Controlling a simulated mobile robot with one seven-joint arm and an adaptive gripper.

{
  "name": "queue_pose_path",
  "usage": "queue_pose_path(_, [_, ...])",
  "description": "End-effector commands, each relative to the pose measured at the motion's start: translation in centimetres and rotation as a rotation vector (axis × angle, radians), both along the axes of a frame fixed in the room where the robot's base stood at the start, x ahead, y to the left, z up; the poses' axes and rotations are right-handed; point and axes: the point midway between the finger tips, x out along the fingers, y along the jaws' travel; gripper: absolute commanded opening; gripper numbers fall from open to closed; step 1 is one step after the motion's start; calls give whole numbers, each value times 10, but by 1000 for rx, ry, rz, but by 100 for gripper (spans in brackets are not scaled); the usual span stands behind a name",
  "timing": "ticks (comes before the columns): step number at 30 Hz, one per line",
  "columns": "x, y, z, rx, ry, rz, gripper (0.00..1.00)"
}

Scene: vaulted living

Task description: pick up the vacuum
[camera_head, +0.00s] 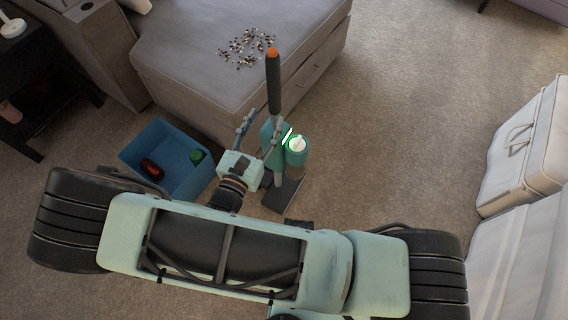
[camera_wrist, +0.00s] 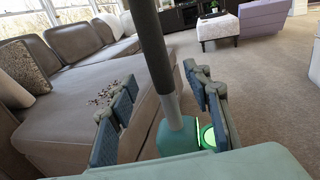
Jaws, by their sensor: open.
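The vacuum (camera_head: 296,150) stands upright on the carpet beside the sofa's front corner. It has a teal body, a green-lit canister top, and a dark stick handle with an orange tip. My gripper (camera_head: 257,132) is at the vacuum's left and front in the head view. In the wrist view, the vacuum's pole (camera_wrist: 160,60) rises between the two open fingers of my gripper (camera_wrist: 162,106), with its teal body just below and beyond them. The fingers look apart from the pole. The vacuum's lower part is partly hidden by my gripper and arm.
A grey sofa (camera_head: 190,75) is close behind, with a pile of small bits (camera_head: 247,47) on its seat. A blue open box (camera_head: 160,130) with a red and a green item stands left. Carpet (camera_head: 420,90) is clear right of the vacuum.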

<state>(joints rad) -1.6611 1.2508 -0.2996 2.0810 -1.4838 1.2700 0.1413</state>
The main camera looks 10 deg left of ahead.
Motion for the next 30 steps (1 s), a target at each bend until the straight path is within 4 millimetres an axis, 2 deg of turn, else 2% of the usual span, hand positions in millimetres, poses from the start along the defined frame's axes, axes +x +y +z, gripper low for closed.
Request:
queue_pose_path(3, [18, -3, -1, 1, 0, -3, 45])
queue_pose_path(10, [36, -5, -1, 3, 0, -5, 45])
queue_pose_path(18, [74, -8, -2, 3, 0, -5, 45])
queue_pose_path(27, [79, -9, 0, 3, 0, -3, 45])
queue_pose_path(30, [79, -9, 0, 3, 0, -3, 35])
